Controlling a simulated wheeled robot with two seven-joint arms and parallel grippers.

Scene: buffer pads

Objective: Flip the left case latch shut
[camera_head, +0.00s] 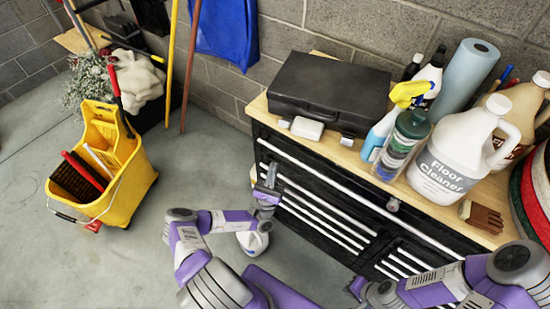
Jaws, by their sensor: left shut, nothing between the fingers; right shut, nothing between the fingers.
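A black case (330,88) lies with its lid down at the back left of the wooden worktop. A small pale left latch (285,123) is at the left of its front edge, and a second small latch (347,140) is farther right. The latch positions are too small to tell. My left gripper (271,172) is shut and empty, in front of the cabinet's drawers, below the left latch and apart from it. My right gripper (357,287) is shut, low at the bottom of the view, and partly hidden.
A white rounded block (307,128) sits at the case's front, between the latches. A spray bottle (384,128), a dark-capped bottle (403,145) and a floor cleaner jug (446,165) stand right of the case. A yellow mop bucket (135,185) stands on the floor at left.

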